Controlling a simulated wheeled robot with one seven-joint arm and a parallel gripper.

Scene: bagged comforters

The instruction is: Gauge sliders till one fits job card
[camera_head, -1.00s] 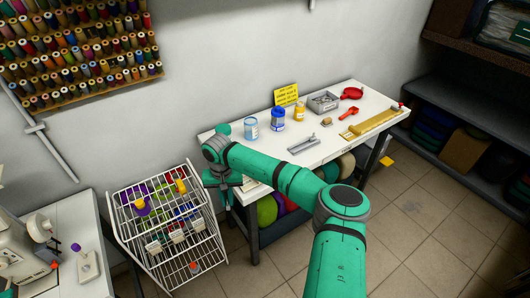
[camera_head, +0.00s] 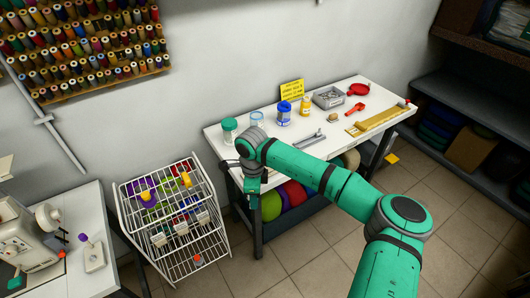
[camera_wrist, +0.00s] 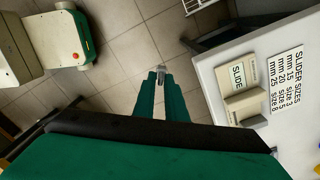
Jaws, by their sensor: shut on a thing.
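My gripper (camera_wrist: 160,76) is shut on a small grey metal slider (camera_wrist: 161,75) in the wrist view, held between the green fingertips over the tiled floor, beside the table edge. In the head view my gripper (camera_head: 252,184) hangs at the table's left front edge; the slider cannot be made out there. A beige box marked "SLIDE" (camera_wrist: 237,77) and a printed "SLIDER SIZES" chart (camera_wrist: 283,80) lie on the white table in the wrist view. A grey caliper-like tool (camera_head: 308,140) lies on the table. A yellow card (camera_head: 292,90) with unreadable text stands at the back.
The white table (camera_head: 345,128) also carries several jars, a grey tray (camera_head: 328,97), red tools and a yellow ruler-like piece (camera_head: 381,118). A white wire cart (camera_head: 180,255) stands left of the table, and a sewing machine (camera_head: 30,235) farther left. Tiled floor lies open at right.

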